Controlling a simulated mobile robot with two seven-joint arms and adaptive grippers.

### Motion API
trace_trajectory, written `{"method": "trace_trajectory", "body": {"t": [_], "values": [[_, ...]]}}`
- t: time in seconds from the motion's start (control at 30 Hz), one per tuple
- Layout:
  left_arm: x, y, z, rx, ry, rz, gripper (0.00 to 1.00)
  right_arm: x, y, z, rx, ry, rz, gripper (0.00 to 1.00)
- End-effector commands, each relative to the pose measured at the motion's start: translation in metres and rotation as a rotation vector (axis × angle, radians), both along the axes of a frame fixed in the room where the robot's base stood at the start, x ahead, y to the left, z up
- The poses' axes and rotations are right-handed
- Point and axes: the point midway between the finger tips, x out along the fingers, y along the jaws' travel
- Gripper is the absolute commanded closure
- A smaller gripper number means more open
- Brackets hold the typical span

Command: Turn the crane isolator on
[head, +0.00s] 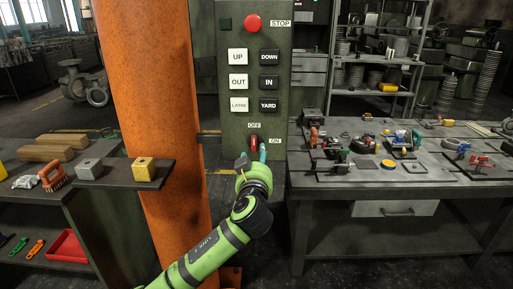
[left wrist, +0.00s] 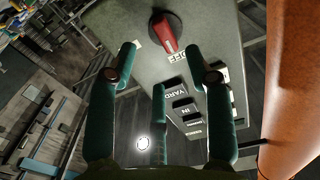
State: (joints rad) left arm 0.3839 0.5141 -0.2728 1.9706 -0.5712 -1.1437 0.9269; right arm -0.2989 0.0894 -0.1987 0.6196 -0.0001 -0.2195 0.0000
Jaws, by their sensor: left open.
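The crane isolator is a red handle (head: 254,143) on a dark round base, low on the grey-green control panel (head: 227,112). OFF is printed above it and ON to its right. The handle points up toward OFF. In the left wrist view the red handle (left wrist: 166,36) also points at the OFF label. My left gripper (head: 254,158) is just in front of the handle, partly covering its lower end. In the left wrist view my left gripper (left wrist: 163,62) has its green fingers spread and empty, with the handle beyond the tips. I see no clear contact. My right gripper is not in view.
The panel's UP button (head: 237,56), other labelled buttons and a red STOP button (head: 253,23) sit above the isolator. An orange column (head: 150,90) stands close on the left. A workbench (head: 330,182) with valve parts is on the right, a shelf (head: 118,175) with blocks on the left.

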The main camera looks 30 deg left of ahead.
Motion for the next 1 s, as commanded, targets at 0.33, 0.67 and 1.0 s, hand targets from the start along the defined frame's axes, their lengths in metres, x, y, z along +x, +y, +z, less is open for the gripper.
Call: {"method": "trace_trajectory", "body": {"t": [0.33,0.67,1.0], "values": [[0.035,0.023,0.01,-0.001,-0.017,0.007,0.48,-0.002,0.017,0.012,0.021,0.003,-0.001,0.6],[0.057,0.036,0.007,-0.003,-0.016,0.003,0.48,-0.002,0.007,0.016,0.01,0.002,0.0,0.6],[0.058,0.036,0.006,-0.004,-0.015,0.003,0.84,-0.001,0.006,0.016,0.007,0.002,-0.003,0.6]]}}
